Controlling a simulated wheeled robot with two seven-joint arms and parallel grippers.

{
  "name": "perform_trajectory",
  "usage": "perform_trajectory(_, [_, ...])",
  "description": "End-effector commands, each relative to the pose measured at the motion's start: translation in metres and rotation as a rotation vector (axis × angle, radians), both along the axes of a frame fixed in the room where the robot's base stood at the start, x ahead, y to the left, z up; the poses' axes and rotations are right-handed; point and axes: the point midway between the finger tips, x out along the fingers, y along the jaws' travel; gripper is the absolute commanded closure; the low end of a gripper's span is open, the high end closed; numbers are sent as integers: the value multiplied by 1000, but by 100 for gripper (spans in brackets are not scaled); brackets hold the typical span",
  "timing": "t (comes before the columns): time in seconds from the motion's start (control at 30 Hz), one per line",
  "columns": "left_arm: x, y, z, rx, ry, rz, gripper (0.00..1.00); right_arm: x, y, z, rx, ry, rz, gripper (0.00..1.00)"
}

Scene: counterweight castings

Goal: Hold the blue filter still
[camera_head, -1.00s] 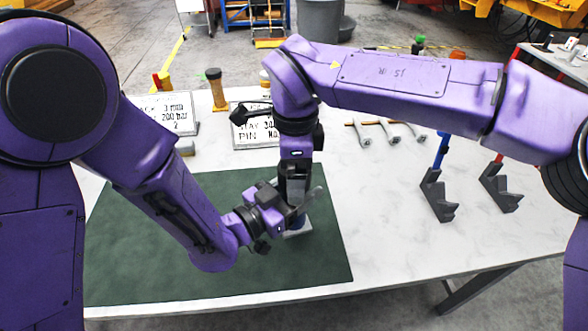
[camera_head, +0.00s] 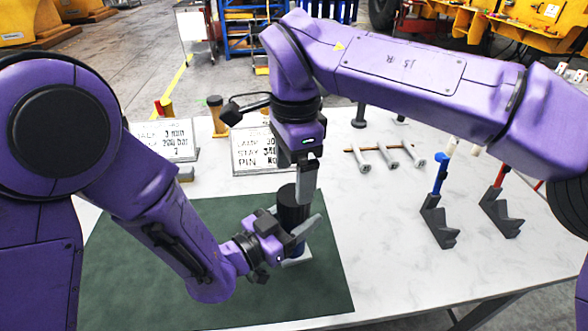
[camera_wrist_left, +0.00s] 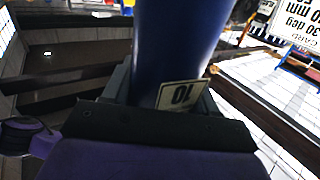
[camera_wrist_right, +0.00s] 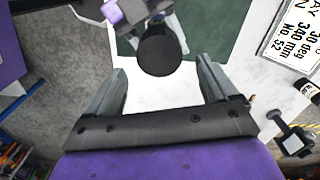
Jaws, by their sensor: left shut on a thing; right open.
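My left gripper is shut on the filter's side. In the left wrist view the blue body (camera_wrist_left: 175,45) fills the space between the fingers, with a small label marked 10 in front. My right gripper (camera_head: 306,180) is open and empty just above the filter. In the right wrist view the filter's round black top (camera_wrist_right: 159,55) shows between and beyond its fingertips.
Lettered sign plates (camera_head: 262,148) stand at the back of the white table (camera_head: 375,225). Several grey-headed tools (camera_head: 388,157) lie behind on the right. Two dark angled stands (camera_head: 437,222) hold blue- and red-handled tools. The table's front right is clear.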

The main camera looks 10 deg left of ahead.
Motion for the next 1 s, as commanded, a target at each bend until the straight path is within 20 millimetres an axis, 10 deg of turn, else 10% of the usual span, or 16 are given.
perform_trajectory(0.47, [0,0,1,-2,-2,1,100,0,0,8,1,0,133,14])
perform_trajectory(1.0, [0,0,1,-2,-2,1,100,-1,0,-65,2,0,128,14])
